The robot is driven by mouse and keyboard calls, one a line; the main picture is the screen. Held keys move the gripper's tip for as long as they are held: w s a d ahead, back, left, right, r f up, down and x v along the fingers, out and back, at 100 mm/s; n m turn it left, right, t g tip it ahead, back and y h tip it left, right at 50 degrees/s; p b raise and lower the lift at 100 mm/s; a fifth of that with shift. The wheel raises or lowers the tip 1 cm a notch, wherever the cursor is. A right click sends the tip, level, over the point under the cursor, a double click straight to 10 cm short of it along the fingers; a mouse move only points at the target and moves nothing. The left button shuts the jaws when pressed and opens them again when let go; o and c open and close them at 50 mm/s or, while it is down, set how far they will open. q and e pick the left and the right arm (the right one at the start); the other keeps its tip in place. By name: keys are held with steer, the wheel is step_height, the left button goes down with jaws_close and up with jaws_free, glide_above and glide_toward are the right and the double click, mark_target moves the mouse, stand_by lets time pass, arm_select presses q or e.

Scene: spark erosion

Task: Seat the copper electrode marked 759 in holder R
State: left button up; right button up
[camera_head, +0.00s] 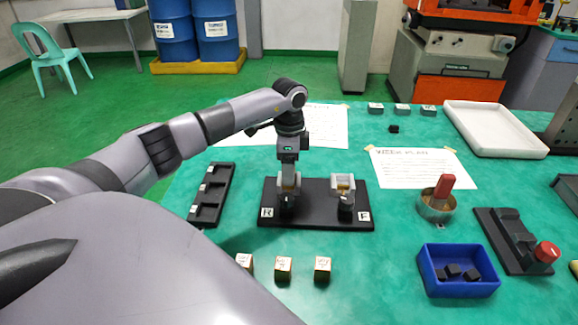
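A black base plate (318,219) carries two holders, with white labels R and F at its front. My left gripper (288,186) points down over holder R, at the left of the plate, and covers much of it. I cannot tell whether its fingers are apart or hold anything. Holder F (344,192) has grey jaws with a brass-coloured piece between them. Three copper blocks with pale marked tops stand in front of the plate: a left block (244,261), a middle block (283,269) and a right block (322,269). Their marks are too small to read. My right gripper is out of view.
A black slotted rack (211,195) lies left of the plate. To the right are a cup (436,210) with a red-brown thing, a blue bin (457,289) with dark pieces, a red-knobbed device (546,252) and a white tray (495,130). Paper sheets lie behind.

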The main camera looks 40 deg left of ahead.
arm_select(q)
step_height(320, 180, up, 7)
steer(key=shift+r, duration=0.1)
stand_by(0.5)
steer(key=shift+s, duration=0.1)
stand_by(0.3)
